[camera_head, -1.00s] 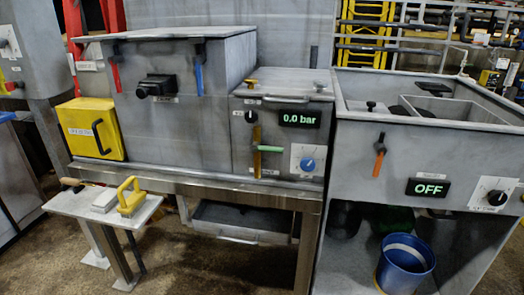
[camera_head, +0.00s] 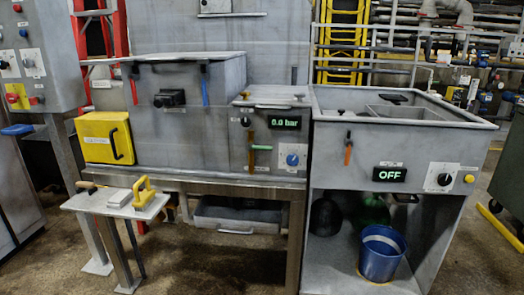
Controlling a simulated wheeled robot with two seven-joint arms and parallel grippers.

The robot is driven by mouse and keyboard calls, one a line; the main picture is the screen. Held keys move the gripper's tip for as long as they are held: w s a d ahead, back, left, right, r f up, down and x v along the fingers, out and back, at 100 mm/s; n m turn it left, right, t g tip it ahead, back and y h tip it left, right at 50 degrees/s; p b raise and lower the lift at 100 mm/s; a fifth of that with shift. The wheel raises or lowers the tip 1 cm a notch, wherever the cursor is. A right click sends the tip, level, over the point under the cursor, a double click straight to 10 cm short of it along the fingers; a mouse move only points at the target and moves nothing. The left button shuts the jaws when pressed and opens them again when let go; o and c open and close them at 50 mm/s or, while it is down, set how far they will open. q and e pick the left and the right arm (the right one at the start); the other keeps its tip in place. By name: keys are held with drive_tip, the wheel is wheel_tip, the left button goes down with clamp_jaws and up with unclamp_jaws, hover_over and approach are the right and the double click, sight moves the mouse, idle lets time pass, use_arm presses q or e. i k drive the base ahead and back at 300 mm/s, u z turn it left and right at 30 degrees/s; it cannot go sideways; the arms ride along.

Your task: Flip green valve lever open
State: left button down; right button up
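The green valve lever (camera_head: 262,147) is a short bar sticking out to the right from a brownish-yellow vertical tube (camera_head: 251,152). It sits on the front of the small grey box (camera_head: 240,160) in the middle of the bench. The lever lies about horizontal. The display (camera_head: 285,122) above it reads 0.0 bar. A blue knob (camera_head: 292,160) on a white plate is to its right. Neither of my grippers is in view.
A grey sink unit (camera_head: 335,165) with an OFF display (camera_head: 390,174) stands right, a blue bucket (camera_head: 381,255) beneath. A yellow box (camera_head: 104,138) is left. A small side table (camera_head: 95,203) holds a yellow-handled tool (camera_head: 143,195). Floor in front is clear.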

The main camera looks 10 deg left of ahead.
sight(251, 146)
drive_tip(key=z, duration=0.3)
drive_tip(key=i, duration=1.45)
drive_tip(key=u, duration=0.35)
